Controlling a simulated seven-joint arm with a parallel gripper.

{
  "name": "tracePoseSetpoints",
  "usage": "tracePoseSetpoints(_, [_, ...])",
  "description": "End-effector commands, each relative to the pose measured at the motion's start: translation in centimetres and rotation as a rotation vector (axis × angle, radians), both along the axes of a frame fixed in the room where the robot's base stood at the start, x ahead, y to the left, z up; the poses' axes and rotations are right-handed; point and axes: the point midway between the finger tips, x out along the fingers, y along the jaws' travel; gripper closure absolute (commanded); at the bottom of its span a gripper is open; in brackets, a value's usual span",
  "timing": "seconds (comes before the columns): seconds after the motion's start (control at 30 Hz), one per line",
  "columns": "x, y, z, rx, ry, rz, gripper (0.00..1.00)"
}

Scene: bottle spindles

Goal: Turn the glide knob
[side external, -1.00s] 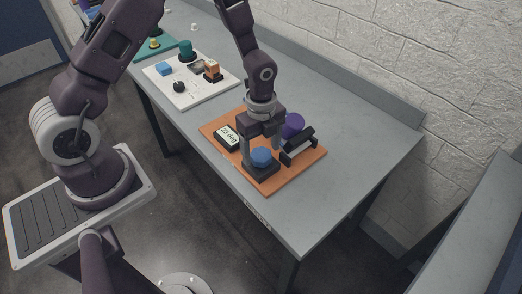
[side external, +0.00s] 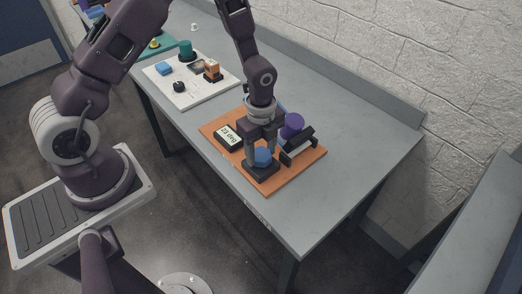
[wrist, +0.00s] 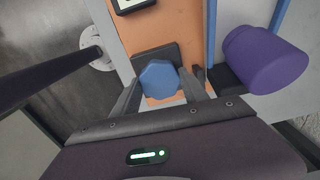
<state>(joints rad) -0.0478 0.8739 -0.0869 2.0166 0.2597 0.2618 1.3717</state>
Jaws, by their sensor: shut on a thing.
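The blue faceted knob (side external: 263,156) stands on a black base (side external: 262,173) at the near corner of an orange board (side external: 300,178). I take it for the glide knob. It also shows in the wrist view (wrist: 158,78). My gripper (side external: 264,158) points down over it, shut on the knob with one finger on each side; the fingers (wrist: 160,88) show in the wrist view too. A small display (side external: 228,136) on the board seems to read 23 deg.
A white board (side external: 215,98) with a black knob (side external: 180,86), a blue block (side external: 164,68) and a green cylinder (side external: 186,47) lies farther back. The grey table (side external: 350,135) is clear to the right. A brick wall (side external: 400,50) runs behind it.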

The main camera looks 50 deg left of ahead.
Motion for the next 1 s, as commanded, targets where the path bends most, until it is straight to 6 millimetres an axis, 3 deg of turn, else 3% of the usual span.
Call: tracePoseSetpoints(1.0, [0.06, 0.03, 0.10, 0.000, -0.002, 0.901, 0.89])
